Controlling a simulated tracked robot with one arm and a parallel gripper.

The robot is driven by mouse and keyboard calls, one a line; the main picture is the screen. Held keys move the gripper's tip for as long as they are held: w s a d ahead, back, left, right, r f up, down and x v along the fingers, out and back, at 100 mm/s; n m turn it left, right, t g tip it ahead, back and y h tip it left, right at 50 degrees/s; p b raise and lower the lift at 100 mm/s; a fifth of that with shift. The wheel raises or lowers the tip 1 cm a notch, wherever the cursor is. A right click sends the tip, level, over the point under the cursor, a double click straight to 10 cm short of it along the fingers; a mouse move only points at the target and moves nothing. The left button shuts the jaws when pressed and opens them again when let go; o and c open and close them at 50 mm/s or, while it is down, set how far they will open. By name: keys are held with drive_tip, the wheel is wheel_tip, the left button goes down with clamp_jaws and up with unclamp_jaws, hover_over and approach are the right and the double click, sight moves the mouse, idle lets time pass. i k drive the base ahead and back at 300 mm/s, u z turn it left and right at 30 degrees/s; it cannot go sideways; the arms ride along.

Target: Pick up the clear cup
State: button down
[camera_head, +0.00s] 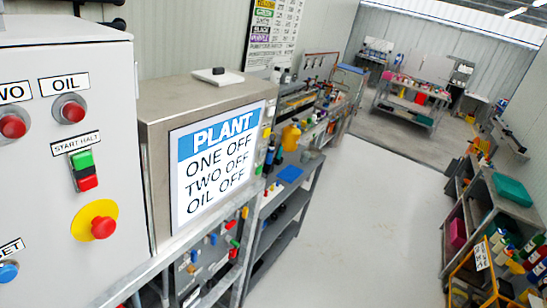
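I cannot make out a clear cup in this view. Many small items stand on the distant bench (412,100) and along the left bench, too small to tell apart. My gripper is not in view.
A grey control panel (60,200) with red buttons stands close at left. Beside it is a metal box (165,120) with a PLANT sign (222,165). Shelving (285,215) runs back along the left. A shelf with a green bin (510,188) stands right. The pale floor (365,225) between is clear.

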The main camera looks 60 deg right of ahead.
sight(305, 157)
drive_tip(key=z, duration=2.25)
drive_tip(key=i, duration=1.35)
drive_tip(key=z, duration=0.5)
drive_tip(key=i, duration=1.35)
drive_tip(key=u, duration=0.3)
drive_tip(key=i, duration=0.85)
drive_tip(key=u, duration=0.3)
